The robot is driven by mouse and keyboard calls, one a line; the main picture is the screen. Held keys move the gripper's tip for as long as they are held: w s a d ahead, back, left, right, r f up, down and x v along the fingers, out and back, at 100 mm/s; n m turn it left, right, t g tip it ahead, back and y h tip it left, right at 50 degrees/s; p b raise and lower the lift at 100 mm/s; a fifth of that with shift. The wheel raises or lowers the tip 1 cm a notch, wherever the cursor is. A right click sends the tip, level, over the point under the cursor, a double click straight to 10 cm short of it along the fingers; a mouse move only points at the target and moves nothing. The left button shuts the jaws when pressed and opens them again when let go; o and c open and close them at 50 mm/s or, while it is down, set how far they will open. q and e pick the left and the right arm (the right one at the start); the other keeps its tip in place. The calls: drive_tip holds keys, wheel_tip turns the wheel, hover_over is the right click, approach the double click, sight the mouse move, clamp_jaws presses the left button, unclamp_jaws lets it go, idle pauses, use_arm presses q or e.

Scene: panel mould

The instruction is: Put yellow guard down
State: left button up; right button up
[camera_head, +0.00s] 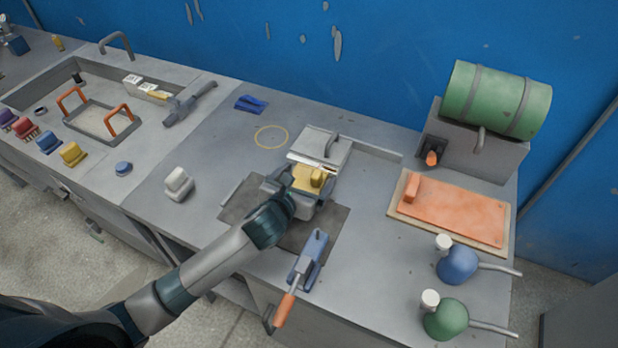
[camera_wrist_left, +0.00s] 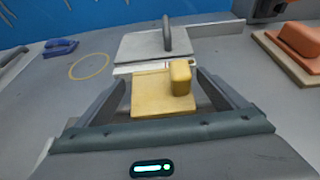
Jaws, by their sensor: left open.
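The yellow guard (camera_head: 309,179), a flat yellow plate with a raised block handle, sits in front of the grey hinged plate on the dark mat. It also shows in the left wrist view (camera_wrist_left: 155,97), with its handle toward the right. My left gripper (camera_head: 297,186) is open, and in the left wrist view its two fingers (camera_wrist_left: 165,78) stand on either side of the guard, apart from it as far as I can tell. The gripper hides the guard's near edge and whatever supports it. My right gripper is not in view.
A grey plate with a handle (camera_head: 322,146) stands just behind the guard. A blue clamp with an orange handle (camera_head: 310,260) is in front. An orange panel (camera_head: 455,213) and a green drum (camera_head: 498,100) are at right. A yellow ring outline (camera_head: 271,137) marks clear bench at left.

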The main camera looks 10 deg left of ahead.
sight(308, 180)
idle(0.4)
use_arm(q)
drive_tip(key=c, duration=1.3)
drive_tip(key=shift+r, duration=0.5)
wheel_tip(308, 180, up, 3)
drive_tip(key=shift+s+d+r+b, duration=0.1)
drive_tip(key=shift+d+r+b, duration=0.1)
drive_tip(key=shift+b, duration=0.15)
drive_tip(key=s+d+r, duration=0.2)
drive_tip(key=s, duration=0.1)
drive_tip(key=s+d+r, duration=0.2)
drive_tip(key=s, duration=0.1)
drive_tip(key=s+d+r, duration=0.2)
drive_tip(key=s, duration=0.1)
drive_tip(key=shift+d+r+b, duration=0.3)
drive_tip(key=shift+b, duration=0.1)
